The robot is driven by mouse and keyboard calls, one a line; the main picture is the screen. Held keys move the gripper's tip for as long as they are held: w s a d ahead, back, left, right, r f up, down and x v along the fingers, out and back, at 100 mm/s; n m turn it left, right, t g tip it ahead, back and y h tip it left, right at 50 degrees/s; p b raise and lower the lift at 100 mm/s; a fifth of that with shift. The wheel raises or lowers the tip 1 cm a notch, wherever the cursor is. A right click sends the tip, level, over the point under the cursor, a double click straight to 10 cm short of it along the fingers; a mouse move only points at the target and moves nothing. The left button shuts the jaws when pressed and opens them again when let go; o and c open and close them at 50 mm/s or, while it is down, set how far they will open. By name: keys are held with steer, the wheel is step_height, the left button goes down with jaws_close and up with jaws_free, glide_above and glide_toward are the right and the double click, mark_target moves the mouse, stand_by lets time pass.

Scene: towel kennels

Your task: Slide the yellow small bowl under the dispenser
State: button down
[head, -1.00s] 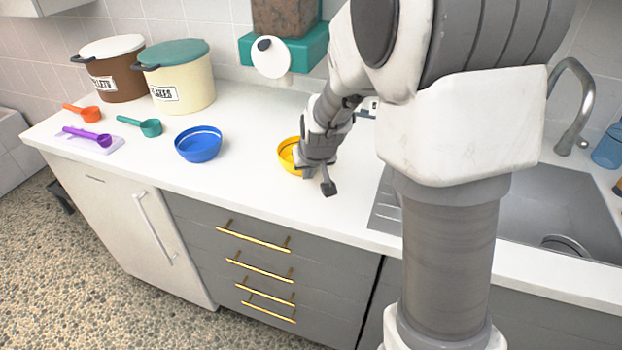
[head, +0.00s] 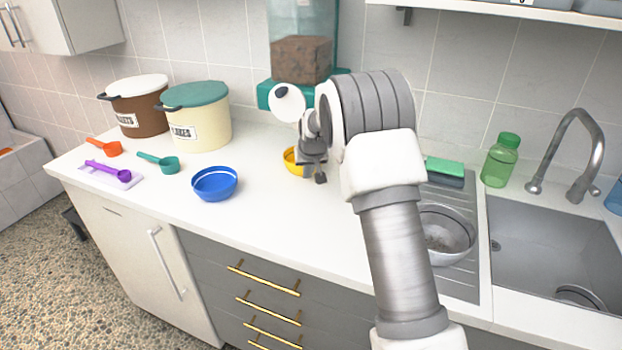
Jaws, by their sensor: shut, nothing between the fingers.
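The yellow small bowl (head: 290,160) stands on the white counter, in front of and below the dispenser. Only its left part shows; my gripper hides the rest. The dispenser (head: 301,60) is on the back wall, with a clear hopper of brown food, a teal base and a white round disc with a dark knob. My gripper (head: 319,178) is shut and points down at the bowl's near right side. The fingertips are small here, and I cannot tell whether they touch the bowl.
A blue bowl (head: 214,183) stands left of the yellow one. Scoops and two lidded bins (head: 198,124) are farther left. A metal bowl (head: 444,234), green bottle (head: 499,163) and sink (head: 555,240) are at right. Counter between the blue and yellow bowls is clear.

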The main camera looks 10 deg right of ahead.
steer(key=w+p, duration=0.2)
steer(key=w, duration=0.4)
steer(key=shift+w+d, duration=0.1)
steer(key=shift+w, duration=0.15)
steer(key=shift+s, duration=0.15)
